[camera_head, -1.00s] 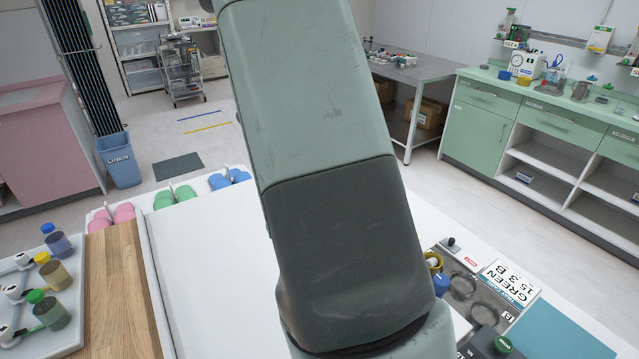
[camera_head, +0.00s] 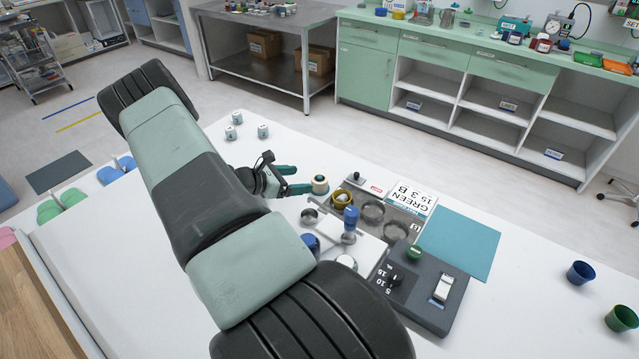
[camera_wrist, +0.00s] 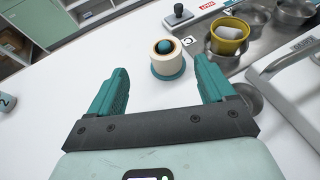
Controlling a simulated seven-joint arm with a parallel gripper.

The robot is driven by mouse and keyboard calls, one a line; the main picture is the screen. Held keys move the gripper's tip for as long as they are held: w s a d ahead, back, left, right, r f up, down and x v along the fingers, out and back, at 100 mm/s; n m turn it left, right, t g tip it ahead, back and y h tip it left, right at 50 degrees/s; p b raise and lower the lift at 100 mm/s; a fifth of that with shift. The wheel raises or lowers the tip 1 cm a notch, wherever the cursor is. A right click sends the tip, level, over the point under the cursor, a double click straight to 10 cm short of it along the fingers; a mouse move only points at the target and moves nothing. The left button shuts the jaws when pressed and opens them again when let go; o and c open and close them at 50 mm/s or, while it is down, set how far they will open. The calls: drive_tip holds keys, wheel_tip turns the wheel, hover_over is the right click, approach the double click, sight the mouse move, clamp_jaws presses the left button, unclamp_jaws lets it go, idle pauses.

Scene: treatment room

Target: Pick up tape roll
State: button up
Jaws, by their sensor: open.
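The tape roll (camera_head: 320,184) is a short cream cylinder standing on the white table, beside the tray's left end. In the wrist view it shows as a cream roll (camera_wrist: 166,63) with a dark teal round thing in its centre and a teal ring at its base. My gripper (camera_head: 301,179) has teal fingers and is open and empty. Its fingers point towards the roll. In the wrist view the roll appears in the gap between the fingertips (camera_wrist: 165,78), a little ahead of them. I see no contact.
A metal tray (camera_head: 372,228) with round wells lies right of the roll. A yellow cup (camera_wrist: 229,37) holding a white piece stands near it. A dark device (camera_head: 420,290) and a blue-topped bottle (camera_head: 350,220) stand closer. Small grey canisters (camera_head: 232,131) stand behind the gripper.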

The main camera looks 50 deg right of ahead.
sight(317, 180)
drive_tip(key=x, duration=0.6)
drive_tip(key=shift+s+d+f, duration=0.1)
drive_tip(key=shift+s+f, duration=0.05)
drive_tip(key=shift+s, duration=0.35)
drive_tip(key=c, duration=1.1)
